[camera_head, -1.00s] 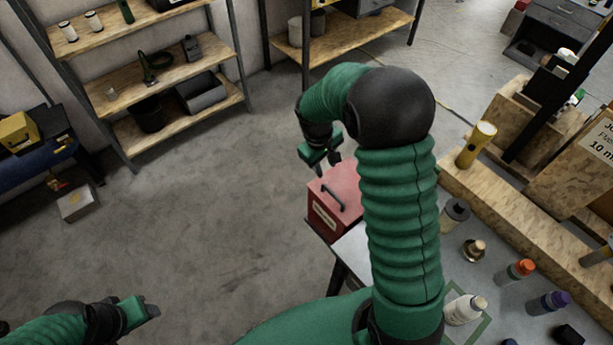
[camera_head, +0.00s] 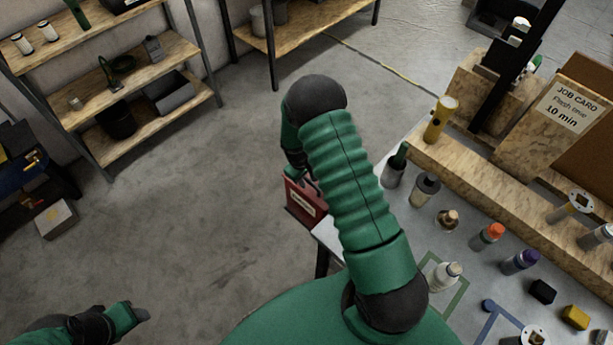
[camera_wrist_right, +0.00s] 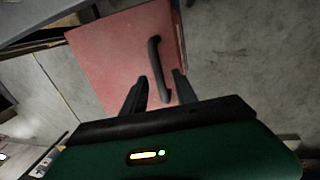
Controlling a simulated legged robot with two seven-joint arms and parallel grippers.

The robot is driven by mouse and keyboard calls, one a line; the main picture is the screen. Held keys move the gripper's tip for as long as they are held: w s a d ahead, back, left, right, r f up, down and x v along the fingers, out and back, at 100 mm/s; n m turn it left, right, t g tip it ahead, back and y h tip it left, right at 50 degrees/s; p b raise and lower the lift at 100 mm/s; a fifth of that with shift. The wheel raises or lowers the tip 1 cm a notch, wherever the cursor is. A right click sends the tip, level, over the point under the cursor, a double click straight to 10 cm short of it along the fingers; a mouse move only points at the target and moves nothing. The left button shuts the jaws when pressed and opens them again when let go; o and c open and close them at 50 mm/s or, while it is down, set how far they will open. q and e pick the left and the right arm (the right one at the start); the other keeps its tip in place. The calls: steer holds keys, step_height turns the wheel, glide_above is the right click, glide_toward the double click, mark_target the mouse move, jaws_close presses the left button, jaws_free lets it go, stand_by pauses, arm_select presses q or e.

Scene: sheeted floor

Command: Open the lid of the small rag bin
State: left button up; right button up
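The small rag bin (camera_head: 300,205) is a red box with a pale label, standing at the left end of the bench. In the head view my right arm covers most of its lid. In the right wrist view its red lid (camera_wrist_right: 110,62) looks shut, with a dark bar handle (camera_wrist_right: 157,68) on it. My right gripper (camera_wrist_right: 163,84) is open, its two dark fingers on either side of the handle's near end; I cannot tell whether they touch it. In the head view this gripper is mostly hidden by its arm. My left gripper (camera_head: 140,316) is low at the left, away from the bin.
The bench top (camera_head: 408,232) holds several bottles, with a white bottle (camera_head: 445,275) nearest my right arm. A wooden ledge (camera_head: 500,190) carries a yellow flashlight (camera_head: 439,118). Shelves (camera_head: 150,110) stand at the back left. The floor left of the bin is clear.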

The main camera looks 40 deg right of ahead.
jaws_close()
stand_by(1.4)
